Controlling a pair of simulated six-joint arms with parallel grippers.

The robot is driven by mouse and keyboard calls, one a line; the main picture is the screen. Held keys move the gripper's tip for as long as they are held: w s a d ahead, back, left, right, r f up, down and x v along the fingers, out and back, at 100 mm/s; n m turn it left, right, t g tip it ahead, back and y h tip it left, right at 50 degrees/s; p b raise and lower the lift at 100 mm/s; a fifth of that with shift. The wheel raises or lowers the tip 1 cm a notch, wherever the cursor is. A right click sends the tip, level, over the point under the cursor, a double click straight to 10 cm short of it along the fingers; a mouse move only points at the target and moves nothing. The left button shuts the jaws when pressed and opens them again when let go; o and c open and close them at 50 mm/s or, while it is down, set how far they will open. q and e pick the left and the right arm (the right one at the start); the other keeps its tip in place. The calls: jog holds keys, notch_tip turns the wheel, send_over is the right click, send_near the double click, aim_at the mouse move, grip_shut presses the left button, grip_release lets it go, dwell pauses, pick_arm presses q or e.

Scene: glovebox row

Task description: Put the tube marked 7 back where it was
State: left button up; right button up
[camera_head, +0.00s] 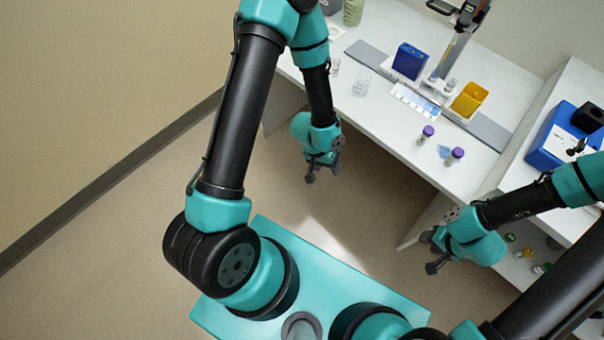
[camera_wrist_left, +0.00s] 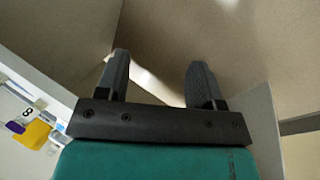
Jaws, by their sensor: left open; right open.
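Two tubes with purple caps, one (camera_head: 426,134) farther left and one (camera_head: 454,156) to its right, stand on the white bench (camera_head: 390,125). No number on them is readable in the head view, so I cannot tell whether either is marked 7. My left gripper (camera_head: 322,172) is open and empty, off the bench's front edge, above the floor. Its fingers (camera_wrist_left: 158,80) show spread with nothing between them in the left wrist view. My right gripper (camera_head: 431,253) is open and apart from the tubes, below and left of the lower shelf's small tubes.
On the bench are a blue box (camera_head: 409,61), a yellow box (camera_head: 469,99), a stand (camera_head: 452,55), a clear glass vessel (camera_head: 361,87) and a white-and-blue strip (camera_head: 415,101). A blue device (camera_head: 565,135) stands at right. Several small capped tubes (camera_head: 526,253) lie lower right.

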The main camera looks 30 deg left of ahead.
pick_arm(q)
jog(key=s+a+f+n, duration=0.1)
jog(key=s+a+f, duration=0.1)
jog(key=s+a, duration=0.4)
jog(key=shift+y, duration=0.4)
